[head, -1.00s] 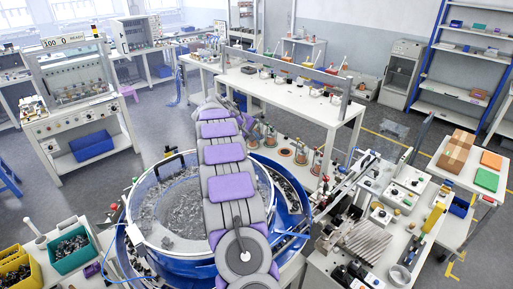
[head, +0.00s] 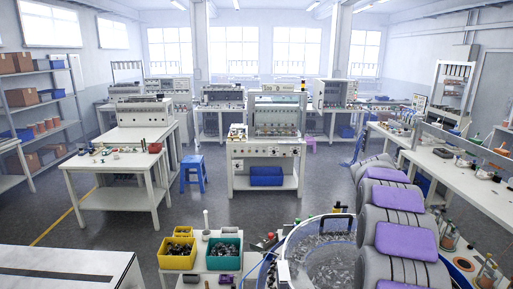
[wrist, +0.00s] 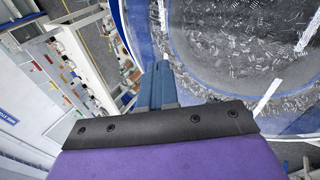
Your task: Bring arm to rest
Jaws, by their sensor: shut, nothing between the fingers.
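My gripper (wrist: 161,68) shows in the wrist view as blue fingers closed together beyond a dark bracket, with nothing held. It points toward the blue-rimmed bowl full of small metal parts (wrist: 235,55); I cannot tell how far above or beside the rim it is. In the head view, my arm with purple pads (head: 396,220) runs along the right side, over the right part of the bowl (head: 330,262). The gripper is outside the head view.
A yellow bin (head: 178,252) and a green bin (head: 223,253) with small parts stand left of the bowl. A blue stool (head: 192,172) and a test bench (head: 266,150) stand farther back. A long bench (head: 470,165) lies right. Open grey floor lies between.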

